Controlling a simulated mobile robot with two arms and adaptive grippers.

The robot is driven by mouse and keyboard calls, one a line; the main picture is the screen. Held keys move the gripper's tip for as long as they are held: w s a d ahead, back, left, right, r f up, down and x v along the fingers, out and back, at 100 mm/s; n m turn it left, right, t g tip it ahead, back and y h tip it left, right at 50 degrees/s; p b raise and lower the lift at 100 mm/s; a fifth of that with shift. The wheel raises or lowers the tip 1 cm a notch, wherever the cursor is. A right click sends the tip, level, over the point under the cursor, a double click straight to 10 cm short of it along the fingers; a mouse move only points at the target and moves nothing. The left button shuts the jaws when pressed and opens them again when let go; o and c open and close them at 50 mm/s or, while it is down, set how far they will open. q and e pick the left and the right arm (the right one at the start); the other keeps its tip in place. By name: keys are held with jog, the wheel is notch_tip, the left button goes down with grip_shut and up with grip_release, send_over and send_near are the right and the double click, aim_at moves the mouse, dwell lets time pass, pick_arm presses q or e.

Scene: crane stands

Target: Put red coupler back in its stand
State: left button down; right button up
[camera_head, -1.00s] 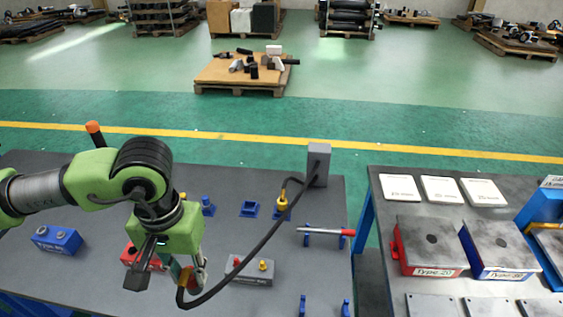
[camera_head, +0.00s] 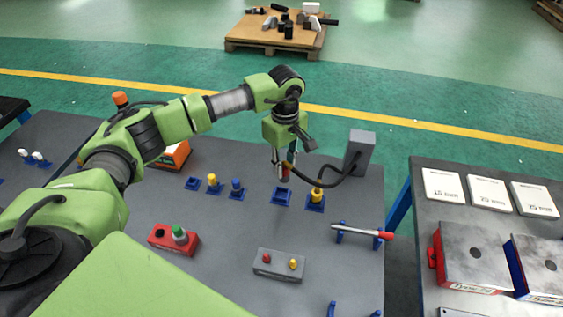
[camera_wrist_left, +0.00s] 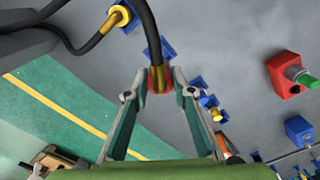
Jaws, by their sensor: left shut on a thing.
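My left gripper (camera_head: 284,172) is shut on the red coupler (camera_head: 286,173), at the far side of the grey table. In the left wrist view, the red coupler (camera_wrist_left: 160,80) sits between the fingertips of the gripper (camera_wrist_left: 158,88), with a yellow-brown sleeve and black cable leaving it. An empty blue stand (camera_head: 282,195) lies just in front of the gripper in the head view. The coupler appears held above the table, apart from that stand. In the wrist view, a blue stand (camera_wrist_left: 166,46) shows partly behind the cable. My right gripper is not in view.
A yellow coupler (camera_head: 317,194) stands in a blue stand to the right. The cable runs to a grey post (camera_head: 359,152). Several blue stands (camera_head: 236,192) line up left. A red button box (camera_head: 174,240) and grey button box (camera_head: 279,265) stand nearer.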

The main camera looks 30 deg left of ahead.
pick_arm(q)
jog(key=shift+w+a+f+n, duration=0.35)
jog(key=shift+a+f+n, duration=0.15)
jog(key=shift+a+f, duration=0.2)
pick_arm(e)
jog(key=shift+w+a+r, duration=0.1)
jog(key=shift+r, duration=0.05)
pick_arm(q)
jog(key=shift+d, duration=0.1)
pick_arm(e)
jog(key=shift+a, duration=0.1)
pick_arm(q)
jog(key=shift+f+b, duration=0.9)
jog(key=shift+b, duration=0.15)
jog(key=shift+f+b, duration=1.65)
jog(key=shift+f, duration=0.35)
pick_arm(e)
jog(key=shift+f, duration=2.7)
pick_arm(q)
jog(key=shift+f, duration=0.15)
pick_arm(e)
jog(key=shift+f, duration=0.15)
